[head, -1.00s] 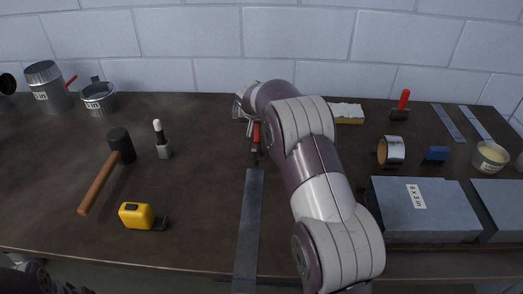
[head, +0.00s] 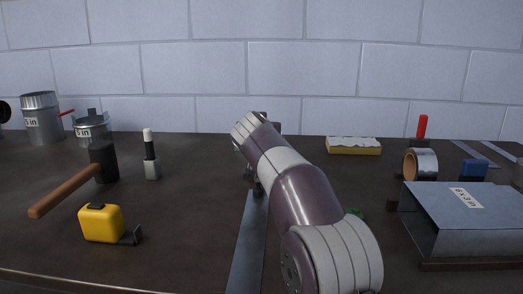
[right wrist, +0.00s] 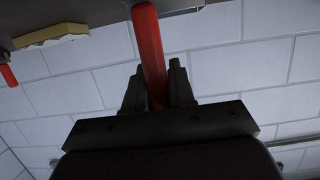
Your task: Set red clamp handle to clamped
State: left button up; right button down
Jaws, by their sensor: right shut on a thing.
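The red clamp handle (right wrist: 148,45) shows in the right wrist view as a long red bar running down between the two dark fingers. My right gripper (right wrist: 160,80) is shut on it. In the head view my right arm reaches to the far middle of the bench and covers the handle. A small dark part, perhaps of the clamp, shows at the far end of a flat metal strip (head: 248,240). The handle's pivot and exact angle are hidden. My left gripper is not in view.
A sheet-metal duct (head: 470,210), tape roll (head: 420,164) and yellow sponge-like block (head: 353,146) are right. A block wall stands behind.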

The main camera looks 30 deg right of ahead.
jog(key=shift+f, duration=0.1)
dwell(0.3)
jog(key=c, duration=1)
grip_release()
jog(key=shift+c, duration=0.2)
jog(key=shift+a, duration=0.1)
jog(key=v, duration=1.2)
jog(key=shift+s+a+b, duration=0.15)
jog(key=shift+s+b, duration=0.1)
jog(key=shift+b, duration=0.1)
